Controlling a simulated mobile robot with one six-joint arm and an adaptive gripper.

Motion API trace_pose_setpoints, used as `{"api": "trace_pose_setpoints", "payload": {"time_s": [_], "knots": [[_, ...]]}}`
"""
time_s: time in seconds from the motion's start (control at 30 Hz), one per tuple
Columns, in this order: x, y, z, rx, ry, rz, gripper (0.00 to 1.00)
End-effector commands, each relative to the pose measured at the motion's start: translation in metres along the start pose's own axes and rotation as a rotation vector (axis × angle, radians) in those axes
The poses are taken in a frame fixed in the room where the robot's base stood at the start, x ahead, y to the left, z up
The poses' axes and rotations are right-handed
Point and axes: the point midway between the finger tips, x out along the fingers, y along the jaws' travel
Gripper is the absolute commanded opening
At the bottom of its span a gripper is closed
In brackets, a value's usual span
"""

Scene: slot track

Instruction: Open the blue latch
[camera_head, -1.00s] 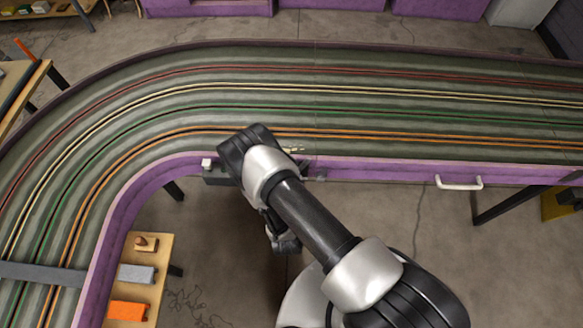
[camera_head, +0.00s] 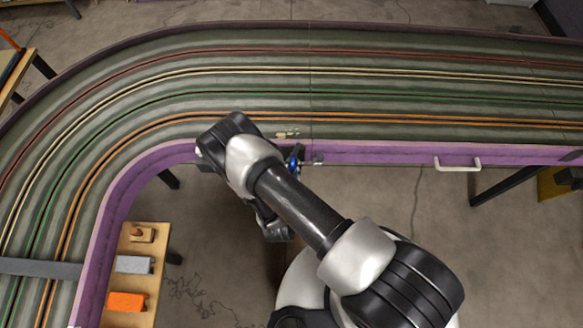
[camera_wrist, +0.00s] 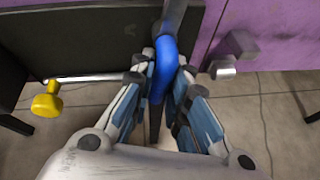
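The blue latch (camera_wrist: 164,72) shows in the wrist view as a curved blue handle on a dark bar, in front of the seam between a dark panel and a purple panel. My gripper (camera_wrist: 165,78) has one finger on each side of the blue handle, and the fingers look closed against it. In the head view the blue latch (camera_head: 294,160) shows at the track's near edge, just right of my wrist. My fingers are hidden there behind my arm.
A metal catch (camera_wrist: 222,69) sits on the purple panel, right of the latch. A yellow knob (camera_wrist: 47,100) stands to the left by a pale rod. In the head view, a white handle (camera_head: 457,163) is on the purple track wall, and a wooden side table (camera_head: 127,248) holds small blocks.

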Motion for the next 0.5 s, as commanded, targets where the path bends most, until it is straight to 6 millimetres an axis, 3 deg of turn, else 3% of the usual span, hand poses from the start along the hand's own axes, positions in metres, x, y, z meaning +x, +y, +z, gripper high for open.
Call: {"api": "trace_pose_setpoints", "payload": {"time_s": [0.37, 0.5], "knots": [[-0.0006, -0.0004, -0.0004, 0.000, 0.002, 0.000, 0.22], [-0.0092, 0.0007, -0.0011, -0.001, 0.003, 0.002, 0.22]]}}
